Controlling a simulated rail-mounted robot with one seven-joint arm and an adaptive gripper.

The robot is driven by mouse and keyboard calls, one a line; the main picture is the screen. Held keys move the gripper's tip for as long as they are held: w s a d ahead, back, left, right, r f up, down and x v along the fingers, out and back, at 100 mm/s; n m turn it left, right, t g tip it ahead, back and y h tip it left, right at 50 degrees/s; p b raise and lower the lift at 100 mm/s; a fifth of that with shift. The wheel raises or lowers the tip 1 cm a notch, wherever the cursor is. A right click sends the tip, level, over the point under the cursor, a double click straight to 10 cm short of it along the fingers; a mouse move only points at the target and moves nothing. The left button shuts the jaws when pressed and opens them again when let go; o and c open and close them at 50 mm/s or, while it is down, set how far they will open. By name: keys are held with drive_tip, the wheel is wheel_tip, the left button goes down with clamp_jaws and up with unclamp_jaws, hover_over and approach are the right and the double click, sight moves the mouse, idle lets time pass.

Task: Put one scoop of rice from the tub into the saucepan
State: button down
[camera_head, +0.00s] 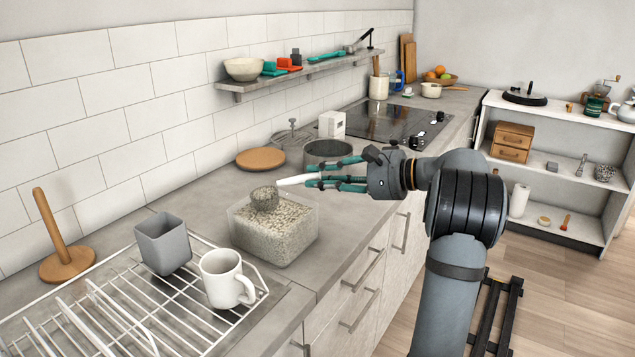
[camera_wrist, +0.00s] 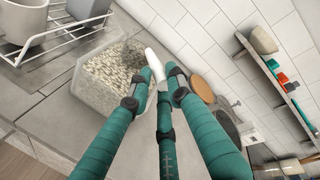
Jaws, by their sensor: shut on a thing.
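The clear tub (camera_head: 293,254) of rice (camera_head: 270,228) stands on the counter; it also shows in the wrist view (camera_wrist: 88,108). My gripper (camera_head: 315,176) is shut on the white handle of the scoop (camera_head: 265,198), above the tub's right side. The handle also shows between my fingers in the wrist view (camera_wrist: 153,62). The scoop's greyish, speckled bowl is at the rice near the tub's back; I cannot tell how deep it sits or how full it is. The dark saucepan (camera_head: 329,150) stands behind my gripper, its lower part partly hidden by my fingers.
A white mug (camera_head: 221,278) and a grey cup (camera_head: 163,242) stand on the wire rack (camera_head: 150,309) left of the tub. A wooden disc (camera_head: 260,159), a glass lid (camera_head: 291,138) and a white box (camera_head: 332,124) are near the saucepan. A shelf (camera_head: 300,73) runs along the wall.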

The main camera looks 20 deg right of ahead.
drive_tip(key=r, duration=0.1)
drive_tip(key=d+r+b, duration=0.1)
drive_tip(key=d+r, duration=0.1)
drive_tip(key=shift+s+y, duration=0.35)
drive_tip(key=shift+y, duration=0.05)
drive_tip(key=shift+t+b, duration=0.3)
drive_tip(key=shift+b, duration=0.2)
drive_tip(key=shift+s+d+r, duration=0.1)
drive_tip(key=shift+r, duration=0.05)
idle(1.1)
